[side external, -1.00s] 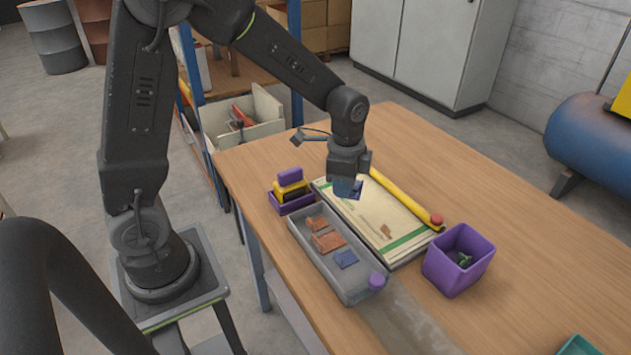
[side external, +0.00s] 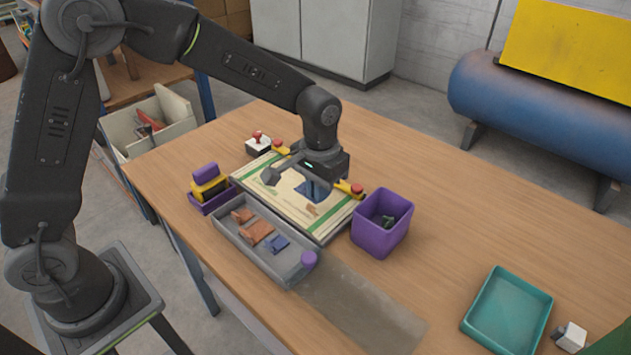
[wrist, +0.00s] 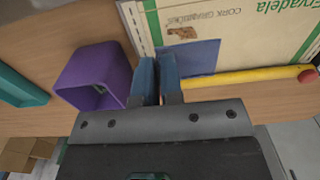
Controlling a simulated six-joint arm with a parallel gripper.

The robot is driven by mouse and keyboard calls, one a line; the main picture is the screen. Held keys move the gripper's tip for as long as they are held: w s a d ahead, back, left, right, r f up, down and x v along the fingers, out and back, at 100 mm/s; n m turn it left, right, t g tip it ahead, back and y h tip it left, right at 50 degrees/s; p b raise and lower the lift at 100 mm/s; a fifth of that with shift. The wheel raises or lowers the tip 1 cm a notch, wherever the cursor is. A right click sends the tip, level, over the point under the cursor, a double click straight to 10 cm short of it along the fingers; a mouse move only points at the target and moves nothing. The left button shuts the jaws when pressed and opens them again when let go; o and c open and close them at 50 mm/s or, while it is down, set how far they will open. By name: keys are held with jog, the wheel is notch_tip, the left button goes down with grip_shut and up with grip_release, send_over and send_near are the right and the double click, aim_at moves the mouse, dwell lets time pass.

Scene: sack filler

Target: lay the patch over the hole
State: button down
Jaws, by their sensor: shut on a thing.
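My gripper (wrist: 157,70) is shut on a flat dark-blue patch (wrist: 195,58), which reaches out to the right of the fingers in the wrist view. In the side view the patch (side external: 314,190) hangs under my gripper (side external: 311,179), over the printed sack (side external: 268,183). The sack lies flat on the table. The hole (wrist: 182,32) is a ragged brown opening in the sack, just beyond the patch's edge in the wrist view. The hole (side external: 312,209) also shows in the side view, close to the patch and uncovered. Any gap between patch and sack is hard to judge.
A yellow bar (wrist: 240,75) with red knobs runs along the sack's far side. A purple bin (side external: 383,224) stands close to its end. A grey tray (side external: 230,232) with brown and blue pieces lies in front.

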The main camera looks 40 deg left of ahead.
aim_at(319, 219)
jog(key=shift+f, duration=2.2)
jog(key=shift+f, duration=0.2)
jog(key=shift+f, duration=0.3)
jog(key=c, duration=1.2)
grip_release()
